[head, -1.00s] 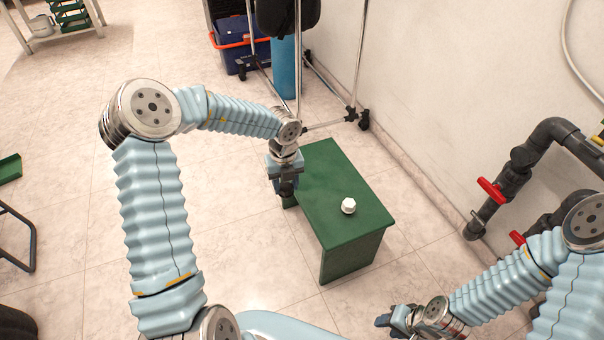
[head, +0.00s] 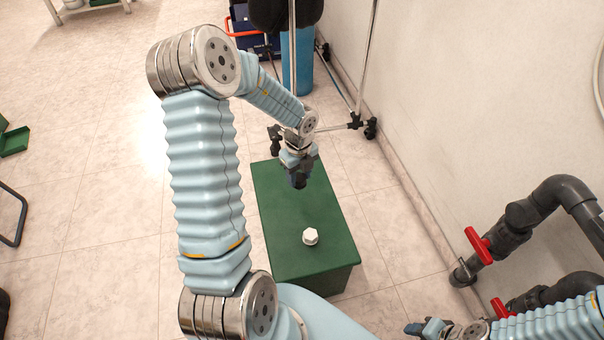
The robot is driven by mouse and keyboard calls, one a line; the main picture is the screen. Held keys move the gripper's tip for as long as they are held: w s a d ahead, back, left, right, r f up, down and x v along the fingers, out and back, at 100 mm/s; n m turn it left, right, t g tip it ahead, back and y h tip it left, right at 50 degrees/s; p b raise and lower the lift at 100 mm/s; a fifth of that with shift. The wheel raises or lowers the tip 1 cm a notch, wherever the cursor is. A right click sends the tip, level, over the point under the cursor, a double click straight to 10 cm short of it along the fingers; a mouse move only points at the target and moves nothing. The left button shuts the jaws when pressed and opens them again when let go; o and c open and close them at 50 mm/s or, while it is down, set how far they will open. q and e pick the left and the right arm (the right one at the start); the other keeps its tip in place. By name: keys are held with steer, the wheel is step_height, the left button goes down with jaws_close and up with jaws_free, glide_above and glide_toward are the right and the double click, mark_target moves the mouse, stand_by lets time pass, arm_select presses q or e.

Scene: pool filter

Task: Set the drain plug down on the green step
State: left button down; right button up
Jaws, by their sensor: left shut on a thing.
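The green step (head: 283,206) stands on the floor at the centre. My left gripper (head: 298,182) points down over the far part of the step, shut on what I take to be the drain plug. The held thing is small and cannot be told apart from the dark fingers. I cannot tell whether it touches the step top. A small white faceted cap (head: 310,236) rests on the step, nearer me and apart from the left gripper. My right gripper (head: 424,328) is low at the bottom right, away from the step; its jaw opening is unclear.
Dark pipes with red valve handles (head: 478,245) run along the right wall. A metal stand (head: 368,126) and a blue cylinder (head: 297,62) are behind the step. The step top around the white cap is clear. Open tiled floor lies to the left.

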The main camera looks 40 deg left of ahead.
mark_target(299, 184)
arm_select(q)
steer(key=shift+f+b, duration=1.15)
steer(key=shift+f, duration=2.15)
steer(key=shift+f+b, duration=0.55)
steer(key=shift+f, duration=1.15)
steer(key=c, duration=0.5)
jaws_free()
steer(key=shift+r, duration=0.1)
step_height(299, 184, up, 3)
steer(key=p, duration=0.3)
steer(key=shift+p, duration=0.3)
steer(key=shift+r, duration=0.9)
steer(key=shift+r, duration=0.15)
